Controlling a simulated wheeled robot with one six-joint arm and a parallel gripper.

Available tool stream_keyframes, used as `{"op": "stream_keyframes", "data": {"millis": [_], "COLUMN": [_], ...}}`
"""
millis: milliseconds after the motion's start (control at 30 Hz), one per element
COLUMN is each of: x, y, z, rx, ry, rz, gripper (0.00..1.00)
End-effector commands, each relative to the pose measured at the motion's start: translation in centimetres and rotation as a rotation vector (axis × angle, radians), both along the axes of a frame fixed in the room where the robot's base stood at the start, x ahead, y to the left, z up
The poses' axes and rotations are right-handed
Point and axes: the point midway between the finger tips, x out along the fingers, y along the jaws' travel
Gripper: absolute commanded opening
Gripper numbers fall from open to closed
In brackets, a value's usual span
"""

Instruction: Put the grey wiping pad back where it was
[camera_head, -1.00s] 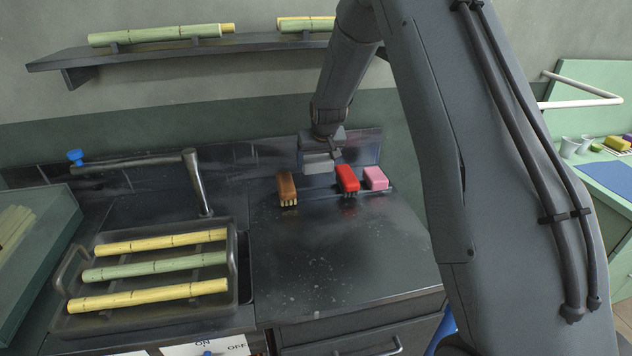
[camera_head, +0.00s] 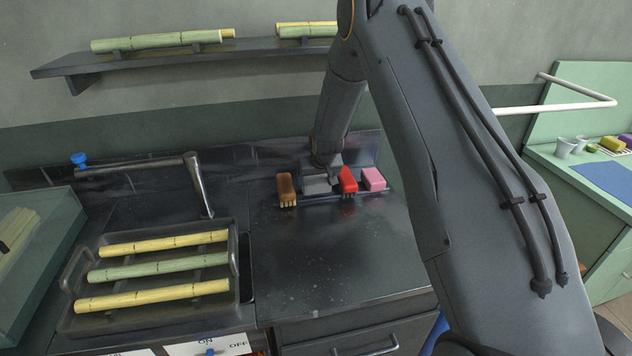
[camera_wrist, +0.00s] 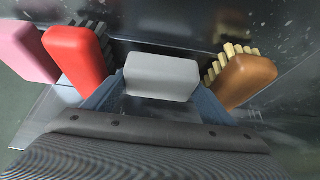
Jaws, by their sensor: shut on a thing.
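The grey wiping pad (camera_head: 317,184) is between the jaws of my gripper (camera_head: 323,172) at the back of the dark counter. It sits low, between the brown brush and the red brush, over the dark holder there. In the wrist view the pad (camera_wrist: 162,77) shows as a light grey block, with a blue-grey finger on each side. My gripper (camera_wrist: 158,95) is shut on it. Whether the pad's underside touches the holder is hidden.
The brown brush (camera_head: 286,188) stands close on the left and the red brush (camera_head: 347,181) close on the right, with a pink block (camera_head: 374,178) beyond. The front counter (camera_head: 330,250) is clear. A tray (camera_head: 236,290) holds cane pieces on the left.

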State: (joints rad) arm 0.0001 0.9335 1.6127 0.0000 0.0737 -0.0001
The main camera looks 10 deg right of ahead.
Motion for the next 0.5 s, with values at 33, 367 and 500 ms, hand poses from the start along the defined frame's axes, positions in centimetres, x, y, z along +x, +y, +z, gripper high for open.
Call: {"op": "stream_keyframes", "data": {"millis": [33, 367, 500], "x": [0.00, 0.00, -0.02], "y": [0.00, 0.00, 0.00], "z": [-0.26, -1.16, -1.11], "rx": [0.000, 0.000, 0.000], "ry": [0.000, 0.000, 0.000], "rz": [0.000, 0.000, 0.000], "gripper": [0.49, 0.49, 0.85]}}
